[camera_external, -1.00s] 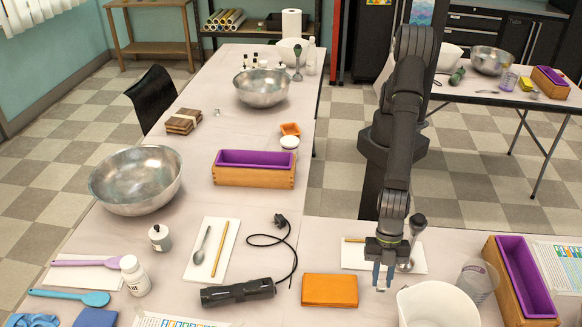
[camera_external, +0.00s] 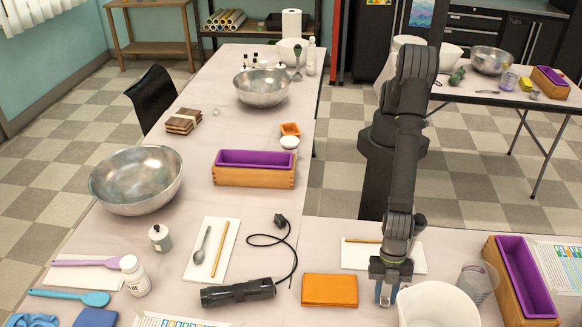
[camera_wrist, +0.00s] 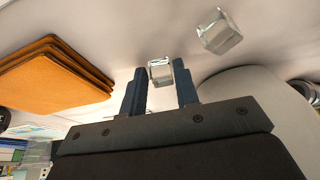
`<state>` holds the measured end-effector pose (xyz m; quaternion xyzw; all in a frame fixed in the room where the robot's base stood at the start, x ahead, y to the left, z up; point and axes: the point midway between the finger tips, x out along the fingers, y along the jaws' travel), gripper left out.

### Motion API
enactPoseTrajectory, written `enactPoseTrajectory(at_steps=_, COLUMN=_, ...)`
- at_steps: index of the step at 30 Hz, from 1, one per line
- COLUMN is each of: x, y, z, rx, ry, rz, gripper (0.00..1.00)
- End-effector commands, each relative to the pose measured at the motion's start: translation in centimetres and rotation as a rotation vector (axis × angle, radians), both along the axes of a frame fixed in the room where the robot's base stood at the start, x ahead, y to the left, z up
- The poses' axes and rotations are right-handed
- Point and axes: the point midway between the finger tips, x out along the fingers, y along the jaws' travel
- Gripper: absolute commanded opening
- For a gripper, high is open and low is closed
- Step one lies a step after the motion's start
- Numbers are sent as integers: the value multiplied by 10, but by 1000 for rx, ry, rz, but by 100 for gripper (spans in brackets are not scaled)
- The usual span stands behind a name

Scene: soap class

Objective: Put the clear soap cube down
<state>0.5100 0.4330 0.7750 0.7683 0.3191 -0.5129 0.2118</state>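A clear soap cube (camera_wrist: 160,71) sits between the fingertips of my gripper (camera_wrist: 159,75) in the wrist view, with a finger against each side. My gripper is shut on it. A second clear cube (camera_wrist: 220,32) lies apart on the pale table, beyond the fingertips. In the external view my gripper (camera_external: 387,292) points down, low over the near table, between the orange stack and the white bowl. I cannot make out either cube there. The gap between the held cube and the table is hard to judge.
The orange stack (camera_external: 329,290) lies left of my gripper, and a white bowl (camera_external: 437,306) stands close on its right. A clear beaker (camera_external: 477,282) and a wooden mould with purple liner (camera_external: 524,280) stand farther right. A white sheet (camera_external: 356,258) lies behind.

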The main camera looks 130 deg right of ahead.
Motion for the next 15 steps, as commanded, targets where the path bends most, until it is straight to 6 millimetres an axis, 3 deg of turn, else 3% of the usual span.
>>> enactPoseTrajectory(at_steps=2, x=0, y=0, z=1, rx=0, ry=0, rz=0, gripper=43)
enactPoseTrajectory(at_steps=10, x=0, y=0, z=1, rx=1, ry=-1, rz=0, gripper=43)
enactPoseTrajectory(at_steps=15, x=-1, y=-2, z=12, rx=1, ry=-1, rz=0, gripper=43)
